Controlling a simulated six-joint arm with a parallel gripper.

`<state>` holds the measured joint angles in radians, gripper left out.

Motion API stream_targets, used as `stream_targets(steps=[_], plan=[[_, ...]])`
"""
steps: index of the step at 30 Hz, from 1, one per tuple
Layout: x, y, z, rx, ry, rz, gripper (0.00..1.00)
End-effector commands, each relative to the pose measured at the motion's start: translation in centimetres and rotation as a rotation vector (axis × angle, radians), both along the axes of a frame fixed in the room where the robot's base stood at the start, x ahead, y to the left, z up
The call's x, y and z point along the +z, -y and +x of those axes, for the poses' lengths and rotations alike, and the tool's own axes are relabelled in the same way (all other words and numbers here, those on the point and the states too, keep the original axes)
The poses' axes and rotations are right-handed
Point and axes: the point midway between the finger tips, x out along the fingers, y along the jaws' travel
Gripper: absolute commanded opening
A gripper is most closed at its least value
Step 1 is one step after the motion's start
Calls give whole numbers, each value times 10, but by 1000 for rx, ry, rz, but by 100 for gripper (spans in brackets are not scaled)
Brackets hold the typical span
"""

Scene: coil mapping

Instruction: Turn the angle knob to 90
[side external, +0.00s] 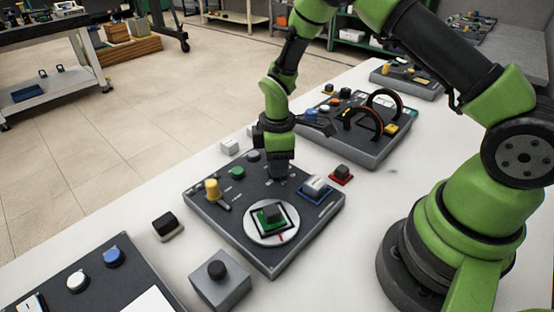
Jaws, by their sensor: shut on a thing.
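A dark grey control panel (233,222) lies on the white table. My gripper (282,175) points straight down at the panel's far part and is shut on a small knob there, which the fingers almost fully hide. I cannot read its label or its angle. Nearer on the panel is a round white dial (292,236) with a green and black block (271,215) in a square frame and a red mark at its rim.
A white block in a blue frame (315,187) sits at the panel's right, with a red-based block (341,174) beyond. A grey box with a black knob (218,284) and a black-topped block (167,226) stand in front.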

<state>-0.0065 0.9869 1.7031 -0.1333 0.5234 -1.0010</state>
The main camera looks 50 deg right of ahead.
Motion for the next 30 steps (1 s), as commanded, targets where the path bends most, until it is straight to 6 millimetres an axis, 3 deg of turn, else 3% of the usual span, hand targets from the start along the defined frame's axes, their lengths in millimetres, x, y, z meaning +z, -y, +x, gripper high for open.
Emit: stream_targets(steps=[30], plan=[[0,-2,-1,-927,1,1,11]])
